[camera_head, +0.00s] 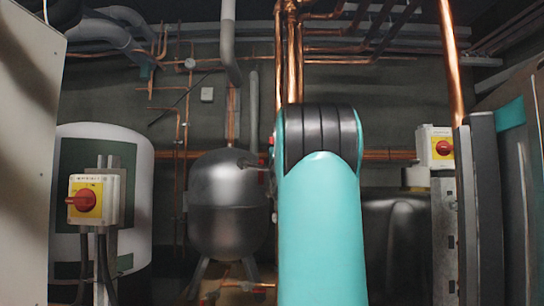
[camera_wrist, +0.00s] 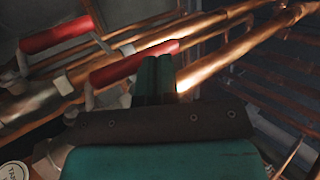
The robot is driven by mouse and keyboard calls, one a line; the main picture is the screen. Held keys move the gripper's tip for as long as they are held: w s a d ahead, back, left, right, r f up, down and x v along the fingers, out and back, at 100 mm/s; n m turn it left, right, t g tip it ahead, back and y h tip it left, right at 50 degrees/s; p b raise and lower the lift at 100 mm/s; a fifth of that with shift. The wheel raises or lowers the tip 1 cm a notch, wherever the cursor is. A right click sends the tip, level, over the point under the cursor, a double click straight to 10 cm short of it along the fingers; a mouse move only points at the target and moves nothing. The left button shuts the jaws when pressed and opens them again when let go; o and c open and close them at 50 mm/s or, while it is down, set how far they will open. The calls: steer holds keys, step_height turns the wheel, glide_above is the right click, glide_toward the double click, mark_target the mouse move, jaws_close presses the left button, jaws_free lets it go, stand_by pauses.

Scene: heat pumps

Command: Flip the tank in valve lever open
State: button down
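In the wrist view, two red valve levers slant up to the right along copper pipes. The nearer red lever (camera_wrist: 120,70) runs up to my gripper (camera_wrist: 155,60); the other red lever (camera_wrist: 57,35) lies farther up and left. My gripper's two teal fingers are close together, with their tips at the nearer lever's right part. Whether they touch it I cannot tell. Which lever is the tank in valve I cannot tell. In the head view my teal arm hides my gripper and most of the valve area; small red bits (camera_head: 271,141) show at its left edge.
A dark grey tank (camera_head: 228,205) stands left of my arm, a white cylinder (camera_head: 137,200) farther left. Red-yellow switch boxes stand left (camera_head: 88,200) and right (camera_head: 436,147). Copper pipes (camera_wrist: 245,45) run close beside my fingers. A round white tag (camera_wrist: 14,172) with partly cut-off letters is at lower left.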

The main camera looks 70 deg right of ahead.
steer(key=shift+w+d+r, duration=0.2)
steer(key=shift+d+r, duration=0.15)
steer(key=shift+r, duration=0.2)
stand_by(0.4)
steer(key=s+a+b, duration=0.8)
steer(key=a, duration=0.3)
steer(key=shift+a+f, duration=0.25)
steer(key=shift+a, duration=0.05)
steer(key=shift+w, duration=0.1)
